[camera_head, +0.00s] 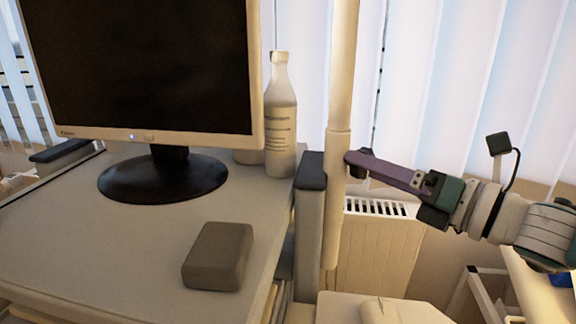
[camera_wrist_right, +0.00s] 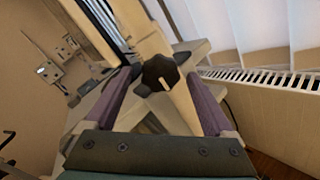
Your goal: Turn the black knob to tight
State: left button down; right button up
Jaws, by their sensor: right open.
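The black knob (camera_wrist_right: 159,73) shows in the right wrist view. It has a lobed rim and a small pale mark on its lower part, and it sits on the cream pole (camera_wrist_right: 132,20). In the head view the pole (camera_head: 339,110) stands upright right of the monitor. My right gripper (camera_wrist_right: 161,76) is open, its two purple fingers on either side of the knob, with gaps that look clear. In the head view the right gripper (camera_head: 354,161) reaches in from the right, fingertips at the pole. The knob is hard to tell apart there. My left gripper is out of view.
A monitor (camera_head: 150,65), a white bottle (camera_head: 280,115) and a grey block (camera_head: 218,256) stand on the desk (camera_head: 130,245) at the left. A radiator (camera_head: 375,250) and window blinds (camera_head: 450,75) are behind the arm. A grey post (camera_head: 308,220) stands close beside the pole.

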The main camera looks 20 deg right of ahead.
jog(key=c, duration=1.3)
jog(key=shift+c, duration=0.2)
jog(key=shift+m, duration=0.3)
jog(key=m, duration=1)
jog(key=shift+r, duration=0.1)
jog(key=o, duration=1.3)
jog(key=shift+o, duration=0.2)
